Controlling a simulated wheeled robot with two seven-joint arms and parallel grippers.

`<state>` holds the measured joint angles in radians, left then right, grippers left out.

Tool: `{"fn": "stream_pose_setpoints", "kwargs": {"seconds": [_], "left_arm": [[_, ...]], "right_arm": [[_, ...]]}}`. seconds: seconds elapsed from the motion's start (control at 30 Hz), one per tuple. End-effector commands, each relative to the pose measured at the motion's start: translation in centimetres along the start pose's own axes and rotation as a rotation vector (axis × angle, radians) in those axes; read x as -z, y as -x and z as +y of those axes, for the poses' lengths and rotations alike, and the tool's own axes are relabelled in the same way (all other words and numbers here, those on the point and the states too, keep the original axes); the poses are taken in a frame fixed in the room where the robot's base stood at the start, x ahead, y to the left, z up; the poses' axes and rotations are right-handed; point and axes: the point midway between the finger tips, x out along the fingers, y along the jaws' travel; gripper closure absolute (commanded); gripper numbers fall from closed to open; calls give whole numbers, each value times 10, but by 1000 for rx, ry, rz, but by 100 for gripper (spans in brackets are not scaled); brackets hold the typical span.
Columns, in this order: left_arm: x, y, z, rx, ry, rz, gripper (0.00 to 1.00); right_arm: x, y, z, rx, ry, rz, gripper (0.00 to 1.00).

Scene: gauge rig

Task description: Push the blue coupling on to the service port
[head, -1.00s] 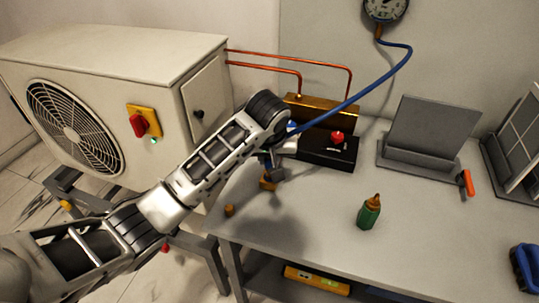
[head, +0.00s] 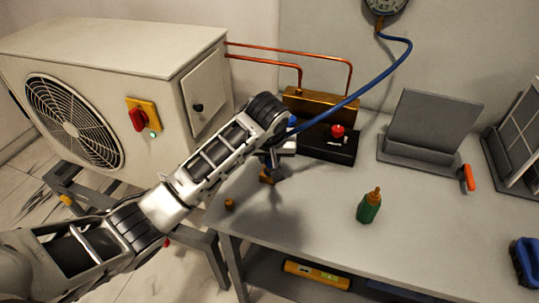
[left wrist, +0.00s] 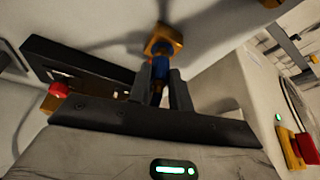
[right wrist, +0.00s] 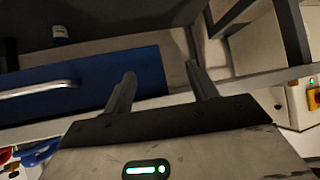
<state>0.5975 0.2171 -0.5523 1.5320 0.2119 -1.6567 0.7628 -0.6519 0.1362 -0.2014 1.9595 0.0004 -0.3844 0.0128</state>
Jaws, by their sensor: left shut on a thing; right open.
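My left gripper (head: 273,168) is low over the left part of the bench, beside the black box. In the left wrist view its fingers (left wrist: 160,86) are shut on the blue coupling (left wrist: 159,70). A brass fitting (left wrist: 163,42), apparently the service port, lies just past the fingertips, in line with the coupling; I cannot tell whether the coupling is seated on it. In the head view this brass fitting (head: 267,176) shows under the gripper, and the coupling is hidden. My right gripper (right wrist: 162,78) is open and empty in the right wrist view, and outside the head view.
A blue hose (head: 358,92) hangs from the wall gauge (head: 386,5). A black box (head: 325,148) with a red button stands behind the gripper. A small brass cap (head: 229,203), a green bottle (head: 369,206) and a grey stand (head: 432,125) are on the bench (head: 320,230).

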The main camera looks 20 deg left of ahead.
Motion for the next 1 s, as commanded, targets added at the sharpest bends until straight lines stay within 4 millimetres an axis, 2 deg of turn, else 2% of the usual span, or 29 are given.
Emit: {"fn": "stream_pose_setpoints", "kwargs": {"seconds": [1.0], "left_arm": [[-3, -5, 0, 1, 0, -3, 100]], "right_arm": [[3, 2, 0, 0, 0, 0, 42]]}}
